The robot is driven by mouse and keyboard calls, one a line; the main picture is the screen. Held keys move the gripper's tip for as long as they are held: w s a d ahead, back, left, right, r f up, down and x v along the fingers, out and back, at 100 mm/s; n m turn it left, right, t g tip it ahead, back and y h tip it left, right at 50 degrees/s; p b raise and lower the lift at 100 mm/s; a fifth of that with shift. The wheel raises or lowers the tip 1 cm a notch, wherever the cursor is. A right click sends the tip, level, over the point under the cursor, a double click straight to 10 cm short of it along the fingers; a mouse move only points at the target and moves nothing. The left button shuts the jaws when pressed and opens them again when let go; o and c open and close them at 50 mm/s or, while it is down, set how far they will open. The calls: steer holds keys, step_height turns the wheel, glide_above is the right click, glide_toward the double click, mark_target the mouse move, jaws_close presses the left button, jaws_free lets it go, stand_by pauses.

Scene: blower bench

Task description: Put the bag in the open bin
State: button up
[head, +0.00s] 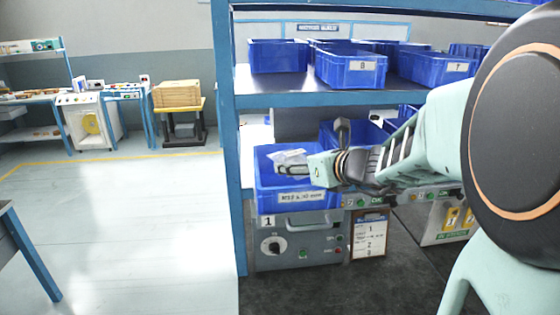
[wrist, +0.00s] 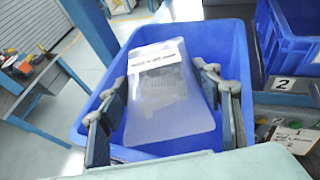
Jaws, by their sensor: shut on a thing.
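The clear bag with a white label (wrist: 165,95) is between the fingers of my gripper (wrist: 165,125) in the wrist view. In the head view the bag (head: 290,157) shows as a pale patch at the tips of my gripper (head: 300,170). My gripper is shut on the bag. The open blue bin (head: 262,185) stands on a grey unit marked 1. In the wrist view the bin (wrist: 243,50) surrounds the bag on the sides that show. I cannot tell whether the bag touches the bin's floor.
A second blue bin (wrist: 295,52) stands close on the right, above a number 2 plate. A blue shelf (head: 300,98) with several blue bins runs above my gripper. A blue post (head: 226,150) rises left of the bin. The floor (head: 120,220) at left is clear.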

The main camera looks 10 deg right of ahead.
steer(key=shift+f, duration=0.1)
steer(key=o, duration=1.5)
steer(key=shift+o, duration=0.2)
